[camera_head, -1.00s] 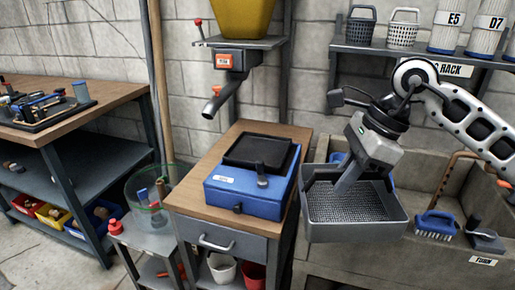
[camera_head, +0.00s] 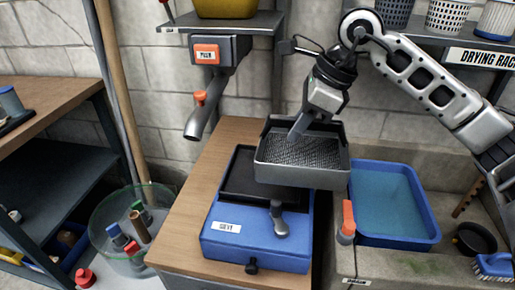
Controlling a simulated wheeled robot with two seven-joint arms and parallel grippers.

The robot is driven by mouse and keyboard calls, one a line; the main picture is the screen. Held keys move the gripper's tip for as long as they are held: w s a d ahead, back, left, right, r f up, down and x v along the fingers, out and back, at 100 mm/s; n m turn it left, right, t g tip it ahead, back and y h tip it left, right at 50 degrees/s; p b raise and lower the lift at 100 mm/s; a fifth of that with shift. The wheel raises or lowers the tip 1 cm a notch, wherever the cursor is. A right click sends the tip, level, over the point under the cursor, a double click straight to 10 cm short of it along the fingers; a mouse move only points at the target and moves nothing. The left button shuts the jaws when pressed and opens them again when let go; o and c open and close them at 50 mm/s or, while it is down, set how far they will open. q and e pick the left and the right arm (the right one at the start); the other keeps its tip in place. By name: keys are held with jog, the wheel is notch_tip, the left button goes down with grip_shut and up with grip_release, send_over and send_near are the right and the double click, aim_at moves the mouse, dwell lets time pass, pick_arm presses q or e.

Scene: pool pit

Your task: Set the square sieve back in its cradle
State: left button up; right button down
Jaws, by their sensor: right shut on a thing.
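The square sieve (camera_head: 301,151), a grey tray with a mesh floor, hangs in my right gripper (camera_head: 302,126). The gripper is shut on it, and its fingertips reach down inside the sieve's walls, so the exact grip is hard to see. The cradle is probably the blue box (camera_head: 222,246) with a black square recess (camera_head: 238,185), standing on a wooden-topped cabinet. The sieve is above and to the right of the recess, covering the box's back right part. A grey lever (camera_head: 279,222) stands at the box's front. My left gripper is not in view.
A grey spout (camera_head: 205,112) hangs behind the box, left of the sieve. A blue basin of water (camera_head: 388,203) and an orange-topped item (camera_head: 347,218) are to the right in the sink. A clear bin of tools (camera_head: 118,235) is left of the cabinet.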

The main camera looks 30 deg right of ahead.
aim_at(278, 147)
jog(key=w, duration=0.1)
jog(key=w+a+f, duration=0.1)
jog(key=w, duration=0.1)
jog(key=w+p, duration=0.1)
jog(key=shift+w+a+f, duration=0.15)
jog(key=shift+a+f, duration=0.05)
jog(key=shift+f, duration=0.1)
jog(key=w+f, duration=0.2)
jog(key=f, duration=0.1)
jog(key=w+a+f, duration=0.1)
jog(key=f, duration=0.2)
jog(key=w+f+p, duration=0.1)
jog(key=w+f, duration=0.1)
jog(key=f, duration=0.1)
jog(key=shift+w+a+f, duration=0.15)
jog(key=shift+w+f, duration=0.15)
jog(key=shift+f, duration=0.05)
jog(key=c, duration=1.5)
grip_release()
jog(key=shift+r, duration=0.1)
jog(key=b+v, duration=0.1)
jog(key=v, duration=1.1)
